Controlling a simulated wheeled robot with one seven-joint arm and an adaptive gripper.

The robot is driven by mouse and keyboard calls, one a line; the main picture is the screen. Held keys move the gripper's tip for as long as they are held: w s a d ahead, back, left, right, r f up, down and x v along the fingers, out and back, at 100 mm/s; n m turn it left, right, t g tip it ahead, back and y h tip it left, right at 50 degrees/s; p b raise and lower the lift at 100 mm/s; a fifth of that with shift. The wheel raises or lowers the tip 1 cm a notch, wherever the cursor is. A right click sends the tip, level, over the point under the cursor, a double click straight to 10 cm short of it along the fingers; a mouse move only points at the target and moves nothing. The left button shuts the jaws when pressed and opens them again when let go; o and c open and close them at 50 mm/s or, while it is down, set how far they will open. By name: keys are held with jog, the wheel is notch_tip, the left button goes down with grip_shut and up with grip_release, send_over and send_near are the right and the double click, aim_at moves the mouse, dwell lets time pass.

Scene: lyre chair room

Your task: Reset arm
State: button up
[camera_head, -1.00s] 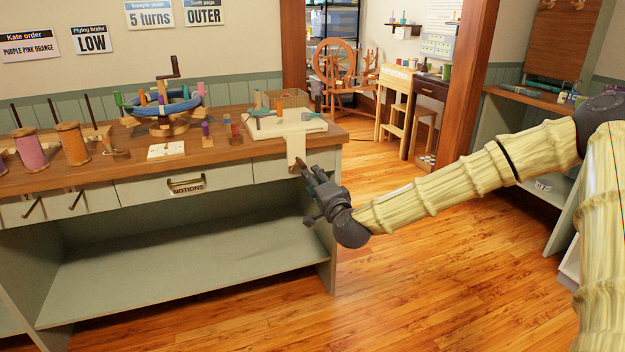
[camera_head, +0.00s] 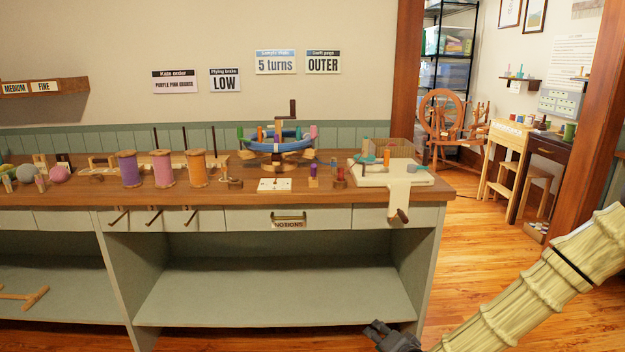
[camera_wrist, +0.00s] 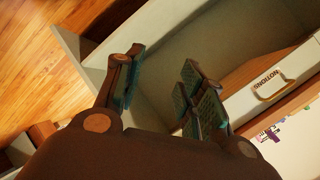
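My gripper shows at the bottom edge of the head view (camera_head: 378,330), low in front of the bench's right end and partly cut off by the frame. In the wrist view its two fingers (camera_wrist: 158,88) stand apart with nothing between them. Beyond them are the bench's open shelf and the NOTIONS drawer (camera_wrist: 270,85). My pale, ribbed arm runs up to the right in the head view.
A spinning wheel (camera_head: 440,120) stands behind. Floor at right is clear.

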jog(key=s+a+f+n+g, duration=0.2)
jog(key=s+f+n+g, duration=0.15)
jog(key=s+f, duration=0.75)
jog(key=s+d+f+n+g+h, duration=0.1)
jog(key=s+d+f+n+g, duration=0.2)
jog(key=s, duration=0.7)
jog(key=s+d+f+g+h, duration=0.1)
jog(key=s+f+g, duration=0.2)
jog(key=s+f, duration=0.5)
jog(key=s+d+f+n+g+h, duration=0.1)
jog(key=s+d+f+n+g, duration=0.15)
jog(key=s, duration=0.95)
notch_tip(320, 180, up, 30)
jog(key=p, duration=2.9)
jog(key=shift+s, duration=0.15)
jog(key=shift+d, duration=0.1)
